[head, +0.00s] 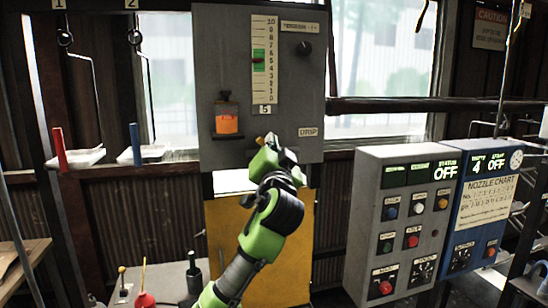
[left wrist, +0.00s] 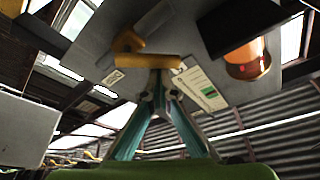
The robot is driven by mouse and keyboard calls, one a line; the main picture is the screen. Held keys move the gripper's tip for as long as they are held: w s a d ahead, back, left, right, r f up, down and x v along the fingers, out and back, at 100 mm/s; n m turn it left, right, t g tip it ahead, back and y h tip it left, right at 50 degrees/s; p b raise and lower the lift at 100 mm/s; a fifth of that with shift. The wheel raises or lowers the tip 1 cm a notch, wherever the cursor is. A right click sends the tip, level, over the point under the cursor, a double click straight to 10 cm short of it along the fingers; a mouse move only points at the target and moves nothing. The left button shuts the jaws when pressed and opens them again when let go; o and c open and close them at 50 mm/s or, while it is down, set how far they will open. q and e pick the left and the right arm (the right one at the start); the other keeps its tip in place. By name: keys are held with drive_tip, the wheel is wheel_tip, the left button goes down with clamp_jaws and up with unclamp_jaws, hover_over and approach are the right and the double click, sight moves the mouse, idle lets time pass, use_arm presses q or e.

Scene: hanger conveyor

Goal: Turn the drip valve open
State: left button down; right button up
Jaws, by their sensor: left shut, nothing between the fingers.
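The drip valve's yellow handle (head: 260,140) shows as a small bit just past my left gripper (head: 269,146) in the head view, on the grey panel left of the DRIP label (head: 308,132). In the left wrist view the yellow-orange handle (left wrist: 145,60) has a long bar and a bent arm. My left gripper (left wrist: 160,84) is shut and empty, its tips right at the bar; I cannot tell whether they touch it. The gripper hides much of the valve in the head view. My right gripper is in neither view.
An orange oil cup (head: 226,121) is on the grey panel (head: 212,60), left of the valve. A gauge with a green band (head: 259,60) is above. A grey button console (head: 366,200) and a blue nozzle box (head: 465,225) stand at right. Bottles (head: 194,272) stand at lower left.

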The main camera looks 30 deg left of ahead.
use_arm(q)
drive_tip(key=shift+s+a+f+n+g+y+b, duration=0.3)
drive_tip(key=shift+f+n+y+b, duration=0.2)
drive_tip(key=shift+n+b, duration=1.15)
drive_tip(key=shift+s+a+f+n+g+y+b, duration=0.4)
drive_tip(key=shift+n+b, duration=0.7)
drive_tip(key=shift+b, duration=1.1)
drive_tip(key=shift+s+a+f+n+g+y+b, duration=0.15)
drive_tip(key=shift+f+n+g+y+b, duration=0.45)
drive_tip(key=shift+n+b, duration=1.05)
drive_tip(key=shift+r+m+b, duration=0.1)
drive_tip(key=shift+m+b, duration=0.2)
drive_tip(key=shift+b, duration=0.05)
